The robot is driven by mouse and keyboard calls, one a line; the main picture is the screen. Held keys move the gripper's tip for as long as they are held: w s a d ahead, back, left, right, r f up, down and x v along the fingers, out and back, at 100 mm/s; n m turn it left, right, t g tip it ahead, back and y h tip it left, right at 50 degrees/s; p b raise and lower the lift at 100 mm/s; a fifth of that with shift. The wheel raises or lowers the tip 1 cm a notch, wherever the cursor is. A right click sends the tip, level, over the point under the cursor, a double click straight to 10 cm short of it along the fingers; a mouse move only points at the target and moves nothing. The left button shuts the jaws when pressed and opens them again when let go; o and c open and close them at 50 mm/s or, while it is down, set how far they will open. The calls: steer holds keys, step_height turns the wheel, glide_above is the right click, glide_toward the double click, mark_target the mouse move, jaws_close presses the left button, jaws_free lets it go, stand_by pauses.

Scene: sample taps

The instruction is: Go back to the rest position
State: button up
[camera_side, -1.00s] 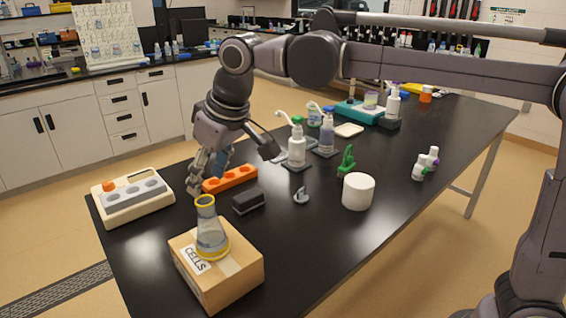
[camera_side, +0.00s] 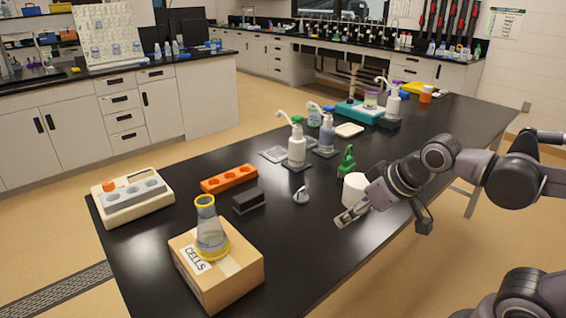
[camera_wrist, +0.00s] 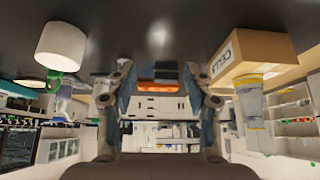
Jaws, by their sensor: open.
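My gripper (camera_side: 352,214) is open and empty. It is low over the right front edge of the black table (camera_side: 300,240), just in front of the white cylinder (camera_side: 354,187) in the side view, and hides part of it. Whether it touches the cylinder cannot be told there. In the wrist view, which is upside down, the two fingers of my gripper (camera_wrist: 162,88) stand apart with nothing between them. The white cylinder (camera_wrist: 60,46) is off to the left there, clear of the fingers.
A cardboard box labelled CELLS (camera_side: 235,280) carries a yellow-rimmed flask (camera_side: 210,235) at the front left. Behind are an orange rack (camera_side: 229,179), a dark block (camera_side: 249,201) and a white device (camera_side: 105,210). Pump bottles (camera_side: 297,152) stand mid-table. The table's front middle is bare.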

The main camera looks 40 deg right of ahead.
steer(key=shift+s+d+f, duration=0.6)
steer(key=shift+s+f, duration=0.2)
steer(key=shift+f, duration=0.15)
